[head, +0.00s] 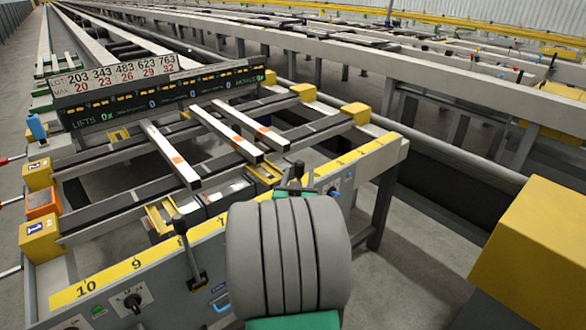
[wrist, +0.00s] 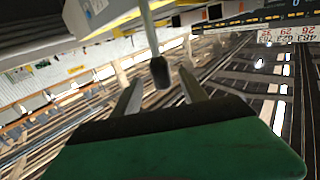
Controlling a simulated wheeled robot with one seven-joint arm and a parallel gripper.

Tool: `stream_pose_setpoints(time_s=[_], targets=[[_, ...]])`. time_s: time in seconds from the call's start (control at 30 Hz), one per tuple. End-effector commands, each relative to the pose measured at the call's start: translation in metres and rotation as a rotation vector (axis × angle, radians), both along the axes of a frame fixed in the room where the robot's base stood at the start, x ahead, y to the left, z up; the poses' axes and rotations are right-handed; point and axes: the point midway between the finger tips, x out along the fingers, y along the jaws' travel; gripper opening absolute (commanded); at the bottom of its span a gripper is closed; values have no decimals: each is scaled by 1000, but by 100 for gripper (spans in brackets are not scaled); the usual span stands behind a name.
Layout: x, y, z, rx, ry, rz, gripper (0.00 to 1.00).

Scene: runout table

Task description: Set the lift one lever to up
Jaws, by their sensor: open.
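My gripper (head: 305,190) is at the front panel of the table in the head view, mostly hidden behind my grey wrist. In the wrist view my gripper (wrist: 160,80) is open, with a finger on either side of a lever's black knob (wrist: 159,72). The knob ends a thin grey rod; I cannot tell whether a finger touches it. A dark knob (head: 298,168) shows just beyond my fingers in the head view. Another black-knobbed lever (head: 181,227) stands upright on the panel to the left, clear of my gripper. I cannot read which lever is lift one.
The panel carries a yellow numbered scale (head: 137,264) and a rotary switch (head: 132,301). White bars (head: 226,133) lie across the table behind. A display board (head: 160,98) stands at the back. A yellow box (head: 535,255) is at right, with open floor (head: 420,260) between.

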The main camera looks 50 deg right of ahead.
Motion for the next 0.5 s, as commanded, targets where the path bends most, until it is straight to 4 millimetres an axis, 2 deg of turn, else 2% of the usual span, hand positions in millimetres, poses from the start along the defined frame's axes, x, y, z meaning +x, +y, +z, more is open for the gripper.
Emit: stream_pose_setpoints(time_s=[0.3,0.5], targets=[[32,-48,2,2,1,1,50],[37,-57,2,2,0,2,50]])
